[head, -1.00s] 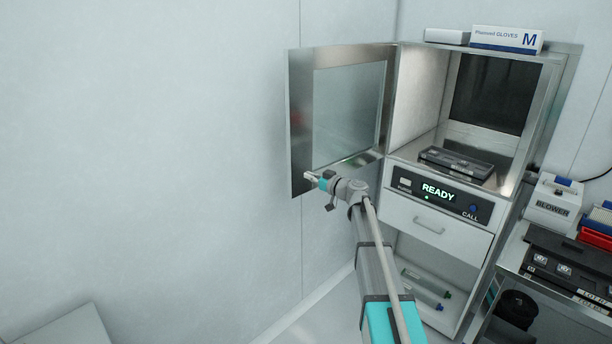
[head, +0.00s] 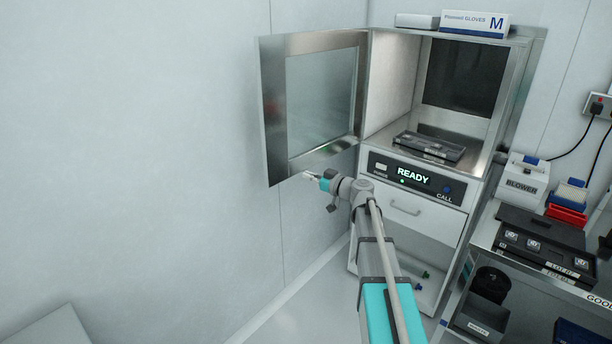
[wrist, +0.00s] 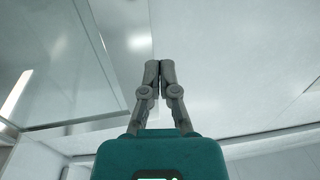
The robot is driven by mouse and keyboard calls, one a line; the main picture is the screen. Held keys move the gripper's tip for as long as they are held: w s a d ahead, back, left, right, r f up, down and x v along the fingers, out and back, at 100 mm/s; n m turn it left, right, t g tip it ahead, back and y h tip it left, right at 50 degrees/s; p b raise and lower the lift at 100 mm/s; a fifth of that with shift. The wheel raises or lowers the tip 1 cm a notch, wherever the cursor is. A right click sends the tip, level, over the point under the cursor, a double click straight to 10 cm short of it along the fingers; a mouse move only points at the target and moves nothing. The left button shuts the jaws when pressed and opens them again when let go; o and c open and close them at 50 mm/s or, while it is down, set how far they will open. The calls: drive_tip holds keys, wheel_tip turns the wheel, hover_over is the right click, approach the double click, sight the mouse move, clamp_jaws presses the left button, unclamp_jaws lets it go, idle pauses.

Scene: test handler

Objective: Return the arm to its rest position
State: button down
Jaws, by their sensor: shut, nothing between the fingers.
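My gripper (head: 309,177) is at the end of my arm, in front of the lower edge of the open chamber door (head: 272,115) in the head view. In the wrist view my gripper (wrist: 160,68) shows its two grey fingers together, with nothing between them. The test handler (head: 384,90) stands with its door swung open to the left. A dark tray (head: 430,147) lies on the chamber floor. The display (head: 413,175) reads READY.
A glove box (head: 475,22) sits on top of the handler. The space left of my arm is clear, up to the wall (head: 130,150).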

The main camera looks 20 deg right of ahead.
drive_tip(key=shift+a, duration=0.1)
drive_tip(key=s+a+f+m+g+h, duration=0.1)
drive_tip(key=s+a+f+g+h, duration=0.1)
drive_tip(key=s+a+f+g, duration=0.45)
drive_tip(key=s+a+f+m+g+h, duration=0.15)
drive_tip(key=s+a+f, duration=0.3)
drive_tip(key=s, duration=0.45)
drive_tip(key=s+d+f+m+g+h, duration=0.2)
drive_tip(key=s+f+h, duration=0.1)
drive_tip(key=s, duration=0.4)
drive_tip(key=s+d+f+m+g+h+p, duration=0.1)
drive_tip(key=s+d+f+m+g+h, duration=0.1)
drive_tip(key=s+h, duration=0.3)
drive_tip(key=s+f+m+g, duration=0.1)
drive_tip(key=s, duration=0.2)
drive_tip(key=shift+s+f+m+g, duration=0.2)
drive_tip(key=shift+m+g, duration=0.1)
drive_tip(key=shift+m, duration=0.05)
